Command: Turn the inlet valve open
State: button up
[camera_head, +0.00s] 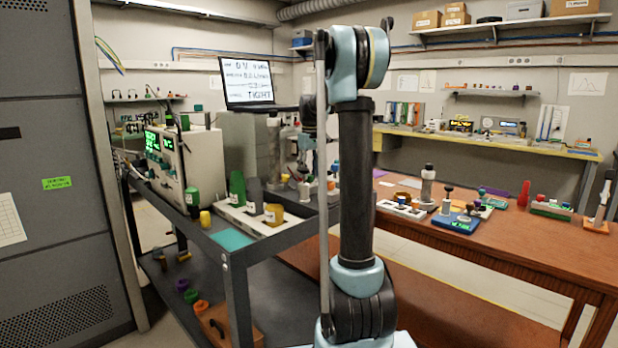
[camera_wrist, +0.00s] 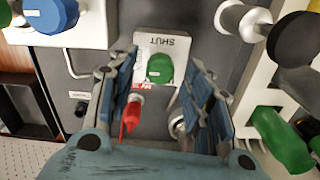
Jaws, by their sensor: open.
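In the wrist view my gripper (camera_wrist: 162,55) is open, with its two blue-padded fingers spread apart. Between them is a round green knob (camera_wrist: 159,68) on a white plate (camera_wrist: 176,44) that reads SHUT, upside down in this view. Red lettering below the knob is partly hidden by the left finger. I see no contact between the fingers and the knob. I cannot tell for certain that this knob is the inlet valve. In the head view my arm hides much of the area around my gripper.
A red-handled part (camera_wrist: 131,112) lies close to the left finger. In the head view a laptop (camera_head: 247,82) stands behind the dark cart, and a wooden table (camera_head: 500,236) is at right.

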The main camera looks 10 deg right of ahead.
notch_tip(320, 180, up, 10)
jog(key=shift+r, duration=0.2)
dwell(0.4)
jog(key=s+f+m+t, duration=0.1)
jog(key=s+f, duration=0.3)
jog(key=s, duration=0.8)
jog(key=s+f+m, duration=0.2)
jog(key=s+f, duration=0.2)
jog(key=s, duration=0.8)
jog(key=s+f+m+t, duration=0.1)
jog(key=s+f+m, duration=0.1)
jog(key=s+f, duration=1.8)
jog(key=shift+f, duration=0.15)
jog(key=shift+s+a, duration=0.1)
